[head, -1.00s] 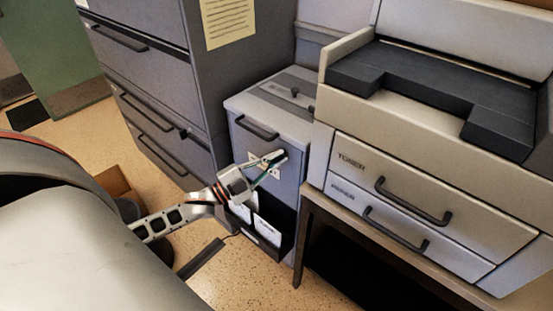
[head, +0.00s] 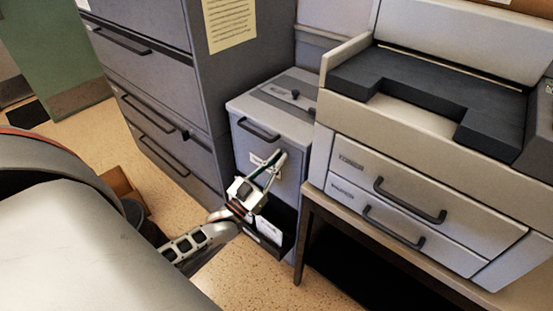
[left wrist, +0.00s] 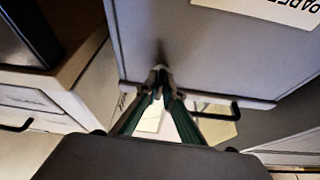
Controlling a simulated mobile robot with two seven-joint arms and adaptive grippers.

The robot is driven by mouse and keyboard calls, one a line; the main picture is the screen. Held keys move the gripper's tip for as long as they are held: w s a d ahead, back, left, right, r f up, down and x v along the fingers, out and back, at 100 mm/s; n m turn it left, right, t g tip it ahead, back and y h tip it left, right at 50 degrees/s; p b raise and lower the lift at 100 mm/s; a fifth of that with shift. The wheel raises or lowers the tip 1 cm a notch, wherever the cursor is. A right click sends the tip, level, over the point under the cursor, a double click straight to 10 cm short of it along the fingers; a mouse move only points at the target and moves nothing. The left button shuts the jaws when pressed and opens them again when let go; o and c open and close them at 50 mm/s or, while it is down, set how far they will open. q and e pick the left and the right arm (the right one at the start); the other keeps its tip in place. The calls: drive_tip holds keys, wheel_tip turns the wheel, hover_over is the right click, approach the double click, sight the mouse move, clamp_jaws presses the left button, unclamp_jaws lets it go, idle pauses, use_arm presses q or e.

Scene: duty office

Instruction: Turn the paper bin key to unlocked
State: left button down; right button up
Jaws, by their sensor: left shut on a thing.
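The grey paper bin (head: 243,146) stands between the filing cabinet and the printer stand, with a black handle on its front. A white label (head: 257,161) is partly covered by my gripper; the letters "PAPER" show upside down on it in the left wrist view (left wrist: 285,8). My left gripper (head: 279,158) is at the bin's front, right of the label, its fingers pointing up. In the left wrist view its fingertips (left wrist: 160,76) meet at the bin's face, closed on the small key. The key itself is hidden between them, so its angle cannot be told.
A tall filing cabinet (head: 160,70) stands close on the left. A printer (head: 400,180) with drawers sits on a low stand at the right. White papers (head: 268,227) stick out of the bin's dark lower pocket. Speckled floor (head: 85,140) lies open at the left.

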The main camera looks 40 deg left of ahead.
use_arm(q)
drive_tip(key=shift+n+y, duration=0.6)
drive_tip(key=shift+n, duration=0.3)
drive_tip(key=c, duration=2.2)
unclamp_jaws()
drive_tip(key=v, duration=1.2)
drive_tip(key=shift+f, duration=0.1)
drive_tip(key=shift+d, duration=0.1)
